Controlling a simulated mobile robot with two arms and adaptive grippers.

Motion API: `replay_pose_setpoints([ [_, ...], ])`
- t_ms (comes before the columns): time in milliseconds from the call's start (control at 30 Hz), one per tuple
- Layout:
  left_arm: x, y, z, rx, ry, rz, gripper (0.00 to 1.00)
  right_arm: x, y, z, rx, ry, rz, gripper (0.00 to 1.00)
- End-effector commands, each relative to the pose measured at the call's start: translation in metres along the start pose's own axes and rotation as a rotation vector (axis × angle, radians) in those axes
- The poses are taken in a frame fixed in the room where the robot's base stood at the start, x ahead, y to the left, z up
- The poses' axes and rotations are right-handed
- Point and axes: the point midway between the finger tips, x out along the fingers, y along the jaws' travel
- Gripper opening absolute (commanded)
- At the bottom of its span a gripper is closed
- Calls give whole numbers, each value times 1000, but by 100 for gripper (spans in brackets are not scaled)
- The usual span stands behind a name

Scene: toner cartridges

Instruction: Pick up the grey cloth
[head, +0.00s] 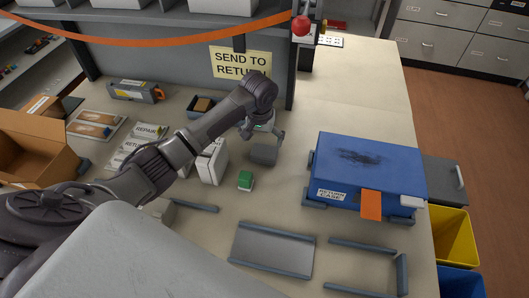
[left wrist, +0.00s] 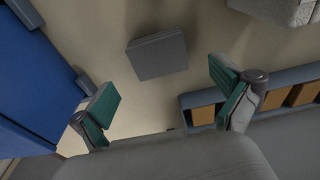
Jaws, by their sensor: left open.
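The grey cloth (head: 263,154) is a small, flat, folded-looking block lying on the tabletop, left of the blue case. It also shows in the left wrist view (left wrist: 157,56), lying apart from both fingers. My left gripper (head: 264,134) is above and just behind the cloth in the head view. In the left wrist view its two green-padded fingers (left wrist: 167,102) are wide apart with nothing between them. My right gripper is not in view.
The blue case (head: 368,165) with an orange tab stands right of the cloth. A grey tray (head: 272,250) lies in front. An orange strap (head: 150,42) crosses above the table's back.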

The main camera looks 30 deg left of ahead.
Motion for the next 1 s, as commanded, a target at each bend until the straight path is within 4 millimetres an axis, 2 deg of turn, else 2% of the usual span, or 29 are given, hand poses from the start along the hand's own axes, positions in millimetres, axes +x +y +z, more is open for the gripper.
replay_pose_setpoints([
  [133,13,0,0,0,-1,0,100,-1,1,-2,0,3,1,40],
  [267,22,1,0,0,-3,0,100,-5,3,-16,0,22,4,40],
  [400,43,3,-3,-1,-4,-1,100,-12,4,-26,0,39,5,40],
  [600,65,3,-4,1,0,0,100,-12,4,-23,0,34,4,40],
  [833,66,3,-4,1,1,0,100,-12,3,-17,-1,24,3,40],
  [1000,66,3,-4,1,1,0,73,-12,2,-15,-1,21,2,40],
])
